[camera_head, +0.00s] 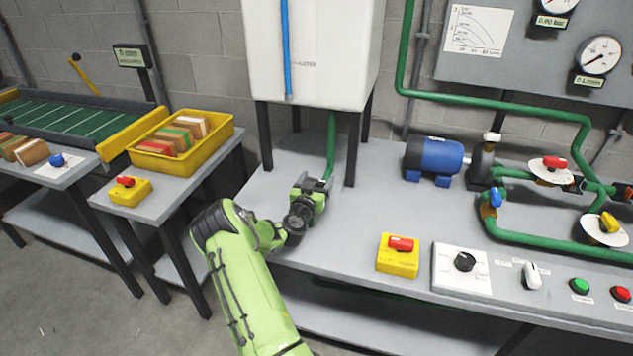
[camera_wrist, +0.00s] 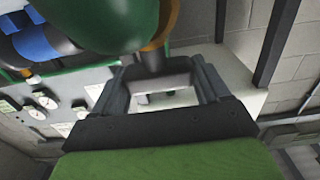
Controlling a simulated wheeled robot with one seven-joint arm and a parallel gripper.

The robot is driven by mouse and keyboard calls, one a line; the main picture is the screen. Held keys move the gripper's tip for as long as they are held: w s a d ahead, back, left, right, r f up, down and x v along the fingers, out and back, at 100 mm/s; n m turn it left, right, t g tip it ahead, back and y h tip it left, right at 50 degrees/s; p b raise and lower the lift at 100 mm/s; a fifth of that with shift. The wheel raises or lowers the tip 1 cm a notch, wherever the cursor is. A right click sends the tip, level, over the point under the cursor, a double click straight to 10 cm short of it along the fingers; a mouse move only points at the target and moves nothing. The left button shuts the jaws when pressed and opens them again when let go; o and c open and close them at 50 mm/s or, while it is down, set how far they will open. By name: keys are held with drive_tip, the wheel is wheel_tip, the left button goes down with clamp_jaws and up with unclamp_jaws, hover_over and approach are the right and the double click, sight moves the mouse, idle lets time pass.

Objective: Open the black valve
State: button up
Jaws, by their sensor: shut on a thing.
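The black valve sits on the green pipe (camera_head: 331,145) that comes down from the white tank. In the head view my gripper (camera_head: 316,184) is at the foot of this pipe and hides most of the valve. In the wrist view, the dark handle of the black valve (camera_wrist: 152,62) lies between the fingertips of my gripper (camera_wrist: 160,70). A brass-coloured part (camera_wrist: 165,22) and a wide green pipe (camera_wrist: 110,22) show just beyond it. My gripper is shut on the handle. The handle's exact angle cannot be told.
The white tank (camera_head: 310,50) stands on dark legs close behind my gripper. A blue pump (camera_head: 434,157), valves with red, blue and yellow handles, and a yellow switch box (camera_head: 398,255) are to the right. A yellow crate (camera_head: 222,128) is on the left table. Bare grey benchtop lies around the gripper.

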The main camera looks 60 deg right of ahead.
drive_tip(key=shift+n+t, duration=0.4)
drive_tip(key=shift+t, duration=0.2)
drive_tip(key=shift+s+n+t+y+p, duration=0.1)
drive_tip(key=shift+n+t+y+p, duration=0.4)
drive_tip(key=shift+t, duration=0.4)
drive_tip(key=shift+r+n+t+y+p, duration=0.3)
drive_tip(key=shift+n+t+p, duration=0.5)
drive_tip(key=shift+t+p, duration=0.2)
drive_tip(key=n+t+y+p, duration=0.1)
drive_tip(key=n+t+p, duration=0.1)
drive_tip(key=t+p, duration=0.1)
drive_tip(key=shift+y+p, duration=0.4)
drive_tip(key=shift+p, duration=0.5)
drive_tip(key=n+t+y+p, duration=0.2)
drive_tip(key=p, duration=0.1)
drive_tip(key=shift+f+t, duration=0.25)
drive_tip(key=shift+t, duration=0.05)
drive_tip(key=shift+n+y+p, duration=0.3)
drive_tip(key=shift+p, duration=0.05)
drive_tip(key=o, duration=1)
